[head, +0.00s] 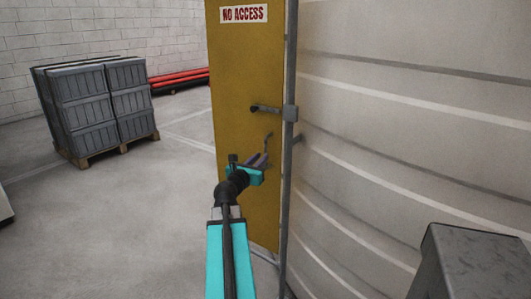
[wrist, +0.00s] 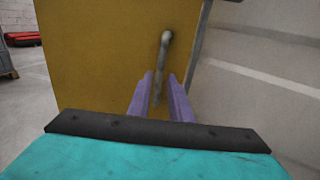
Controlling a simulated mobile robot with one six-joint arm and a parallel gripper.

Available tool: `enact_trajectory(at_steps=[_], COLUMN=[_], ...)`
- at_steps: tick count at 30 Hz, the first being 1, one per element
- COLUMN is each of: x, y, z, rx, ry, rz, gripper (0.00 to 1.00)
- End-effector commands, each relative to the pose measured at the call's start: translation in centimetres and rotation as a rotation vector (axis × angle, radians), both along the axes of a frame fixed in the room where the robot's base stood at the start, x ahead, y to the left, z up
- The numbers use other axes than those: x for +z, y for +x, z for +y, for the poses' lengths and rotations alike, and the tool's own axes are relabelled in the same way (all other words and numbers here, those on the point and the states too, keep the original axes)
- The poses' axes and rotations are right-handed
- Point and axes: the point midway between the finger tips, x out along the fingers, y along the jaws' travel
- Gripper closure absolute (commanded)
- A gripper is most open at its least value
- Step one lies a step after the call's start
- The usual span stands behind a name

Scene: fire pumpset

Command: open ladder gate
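The ladder gate is a yellow panel (head: 240,70) with a red-lettered "NO ACCESS" sign (head: 244,14) near its top. It stands upright beside a grey post (head: 289,180), and it also fills the middle of the wrist view (wrist: 95,55). A grey curved handle (wrist: 165,45) stands out from the panel; its upper part also shows in the head view (head: 268,138). My gripper (head: 262,159) is at the panel, by the handle. In the wrist view my gripper (wrist: 158,88) has its two purple fingers apart, with the handle's lower part between them. I cannot tell whether they touch it.
A large pale banded curved wall (head: 400,130) is close on the right. A grey box (head: 475,260) stands at lower right. Grey crates (head: 100,108) on a pallet are at left. The floor between is clear.

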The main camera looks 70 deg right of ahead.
Motion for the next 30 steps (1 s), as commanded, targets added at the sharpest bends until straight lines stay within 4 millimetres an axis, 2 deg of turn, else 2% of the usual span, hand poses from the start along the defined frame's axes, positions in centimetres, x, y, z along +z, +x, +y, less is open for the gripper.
enact_trajectory(at_steps=[3, 15, 21, 30], x=[0.0, 0.0, 0.0, 0.0], y=[0.0, -0.2, -0.3, -0.3], z=[-1.4, -4.8, -5.6, -5.6], rx=[0.000, 0.000, 0.001, 0.001], ry=[0.000, 0.000, 0.000, 0.000], rz=[0.000, 0.000, 0.000, 0.000], gripper=[0.81, 0.81, 0.81, 0.81])
